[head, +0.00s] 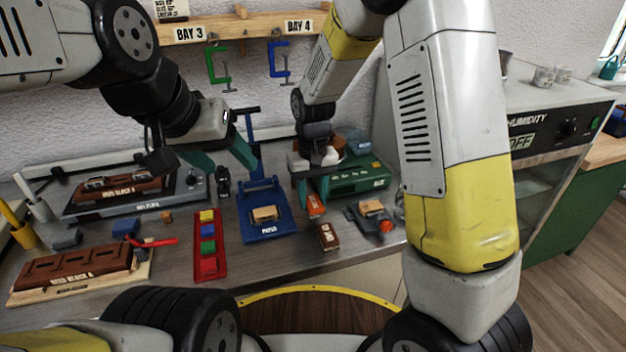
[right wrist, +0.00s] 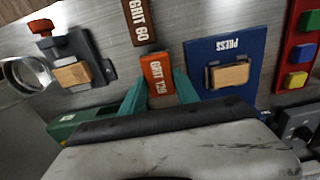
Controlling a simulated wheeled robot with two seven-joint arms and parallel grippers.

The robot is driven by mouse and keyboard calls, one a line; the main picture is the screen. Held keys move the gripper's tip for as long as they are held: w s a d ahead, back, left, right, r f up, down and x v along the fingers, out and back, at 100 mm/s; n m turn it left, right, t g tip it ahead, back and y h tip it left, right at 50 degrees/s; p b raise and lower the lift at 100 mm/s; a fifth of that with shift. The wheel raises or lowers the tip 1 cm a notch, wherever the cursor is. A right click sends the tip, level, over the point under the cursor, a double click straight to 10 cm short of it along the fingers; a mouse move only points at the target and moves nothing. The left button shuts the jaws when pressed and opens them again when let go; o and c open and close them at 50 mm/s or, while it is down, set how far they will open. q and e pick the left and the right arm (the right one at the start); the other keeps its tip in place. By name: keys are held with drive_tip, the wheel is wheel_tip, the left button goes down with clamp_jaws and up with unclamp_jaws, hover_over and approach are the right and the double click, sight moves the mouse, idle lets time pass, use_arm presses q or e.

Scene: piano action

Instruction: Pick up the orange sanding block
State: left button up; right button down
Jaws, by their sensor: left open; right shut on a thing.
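The orange sanding block (head: 315,206), marked GRIT 120, is between the teal fingers of my right gripper (head: 312,192). In the right wrist view the orange block (right wrist: 157,74) shows between the fingertips of the right gripper (right wrist: 158,88), which is shut on it. Whether the block is clear of the bench or still touches it, I cannot tell. My left gripper (head: 224,160) is open and empty, above the bench left of the blue press.
A brown GRIT 60 block (head: 327,236) lies just in front of the orange one. The blue press (head: 266,229) is to the left, beside a red tray (head: 222,272) of coloured blocks. A grey clamp-like fixture (head: 372,214) is to the right; a green device (head: 350,178) stands behind.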

drive_tip(key=s, duration=0.8)
drive_tip(key=s+r, duration=0.1)
drive_tip(key=s, duration=0.3)
drive_tip(key=shift+s+r, duration=0.1)
drive_tip(key=shift+s, duration=0.15)
